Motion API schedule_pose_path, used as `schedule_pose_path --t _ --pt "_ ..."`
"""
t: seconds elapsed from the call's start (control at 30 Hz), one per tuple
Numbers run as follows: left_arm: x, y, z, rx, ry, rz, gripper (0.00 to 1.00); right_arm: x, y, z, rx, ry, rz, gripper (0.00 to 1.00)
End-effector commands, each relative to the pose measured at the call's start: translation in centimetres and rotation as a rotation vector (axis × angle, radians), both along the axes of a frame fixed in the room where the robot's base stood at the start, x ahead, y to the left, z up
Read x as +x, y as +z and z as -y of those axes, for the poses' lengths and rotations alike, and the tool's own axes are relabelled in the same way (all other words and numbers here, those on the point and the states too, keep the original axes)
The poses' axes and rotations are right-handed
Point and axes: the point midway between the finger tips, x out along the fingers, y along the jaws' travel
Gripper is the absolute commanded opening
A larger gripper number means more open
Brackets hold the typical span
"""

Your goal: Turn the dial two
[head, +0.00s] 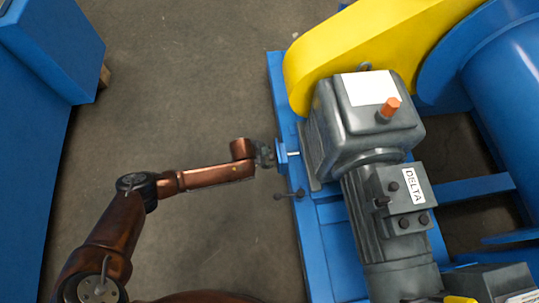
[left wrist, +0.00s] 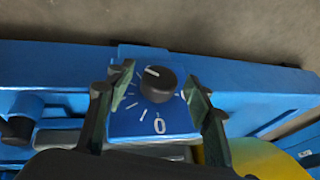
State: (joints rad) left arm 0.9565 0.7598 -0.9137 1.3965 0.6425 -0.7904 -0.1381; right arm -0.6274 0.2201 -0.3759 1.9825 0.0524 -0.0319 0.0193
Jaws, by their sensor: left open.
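The dial is a round black knob (left wrist: 158,86) with a white pointer mark, on a blue plate (left wrist: 185,122) with white ticks and a "0". In the left wrist view the pointer mark is at the knob's upper left, on the side away from the "0". My left gripper (left wrist: 160,80) is open, with one finger on each side of the knob and visible gaps between. In the head view my left gripper (head: 266,154) is at the left edge of the blue machine base, where it hides the knob. My right gripper is not in view.
A grey gear motor (head: 365,125) labelled DELTA stands on the blue base (head: 278,85), beside a yellow guard (head: 350,45). A small dark lever (head: 290,195) sticks out below my gripper. A blue cabinet (head: 50,50) is at left. Open floor (head: 200,90) lies between.

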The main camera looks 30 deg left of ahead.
Motion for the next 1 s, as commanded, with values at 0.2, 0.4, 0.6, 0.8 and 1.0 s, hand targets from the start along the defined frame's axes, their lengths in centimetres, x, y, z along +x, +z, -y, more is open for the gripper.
schedule_pose_path --t 0.2,0.4,0.6,0.8,1.0 --pt "0.14 -0.2 0.08 -0.001 0.0 0.001 0.48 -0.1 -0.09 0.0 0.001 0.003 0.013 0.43" --pt "0.14 -0.17 0.09 -0.001 0.0 0.001 0.45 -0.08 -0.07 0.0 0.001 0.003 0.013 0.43" --pt "0.12 -0.18 0.09 -0.001 0.0 0.001 0.31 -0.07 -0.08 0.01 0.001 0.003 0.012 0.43" --pt "0.1 -0.19 0.08 -0.001 0.0 0.001 0.17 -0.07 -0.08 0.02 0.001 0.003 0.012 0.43" --pt "0.09 -0.21 0.08 -0.001 -0.001 0.0 0.06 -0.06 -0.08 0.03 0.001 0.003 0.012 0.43"
